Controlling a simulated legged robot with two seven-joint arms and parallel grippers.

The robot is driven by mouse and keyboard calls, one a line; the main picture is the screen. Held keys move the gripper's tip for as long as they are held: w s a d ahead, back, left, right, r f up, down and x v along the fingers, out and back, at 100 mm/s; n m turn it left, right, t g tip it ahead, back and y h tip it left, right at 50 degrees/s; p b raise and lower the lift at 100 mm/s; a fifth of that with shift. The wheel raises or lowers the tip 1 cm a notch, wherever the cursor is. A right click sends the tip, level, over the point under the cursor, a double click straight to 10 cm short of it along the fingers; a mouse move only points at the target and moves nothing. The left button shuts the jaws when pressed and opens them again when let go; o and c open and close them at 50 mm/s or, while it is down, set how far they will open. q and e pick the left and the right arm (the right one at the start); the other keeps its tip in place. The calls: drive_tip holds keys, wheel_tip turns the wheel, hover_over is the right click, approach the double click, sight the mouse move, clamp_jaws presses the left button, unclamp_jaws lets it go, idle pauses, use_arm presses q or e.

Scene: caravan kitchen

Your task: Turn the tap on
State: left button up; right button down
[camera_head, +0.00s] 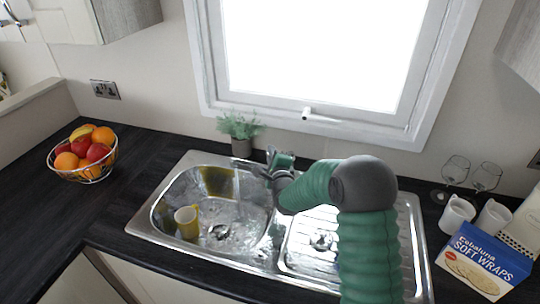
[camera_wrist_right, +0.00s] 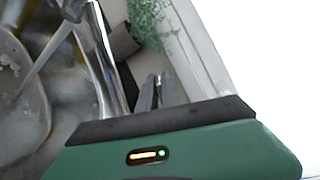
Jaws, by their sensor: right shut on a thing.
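The metal tap (camera_head: 254,169) stands at the back edge of the sink, its spout reaching left over the basin. Its spout also shows at the upper left of the right wrist view (camera_wrist_right: 46,58). My right gripper (camera_head: 271,160) is at the tap, beside the spout's base, and is shut on part of it. The held part is mostly hidden by the gripper. The dark fingers show close together in the right wrist view (camera_wrist_right: 157,92). My left gripper is not in view.
A potted plant (camera_head: 240,130) stands just behind the tap, under the window. A fruit bowl (camera_head: 84,155) is at left. White mugs, glasses and a wraps box (camera_head: 484,262) crowd the right.

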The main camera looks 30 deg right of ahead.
drive_tip(key=c, duration=1.6)
unclamp_jaws()
drive_tip(key=shift+d+f, duration=0.1)
drive_tip(key=shift+d, duration=0.05)
drive_tip(key=shift+o, duration=0.3)
drive_tip(key=shift+d, duration=0.1)
drive_tip(key=shift+s, duration=0.1)
drive_tip(key=b+v, duration=0.5)
drive_tip(key=v, duration=1.1)
drive_tip(key=shift+s+a, duration=0.2)
drive_tip(key=shift+s, duration=0.05)
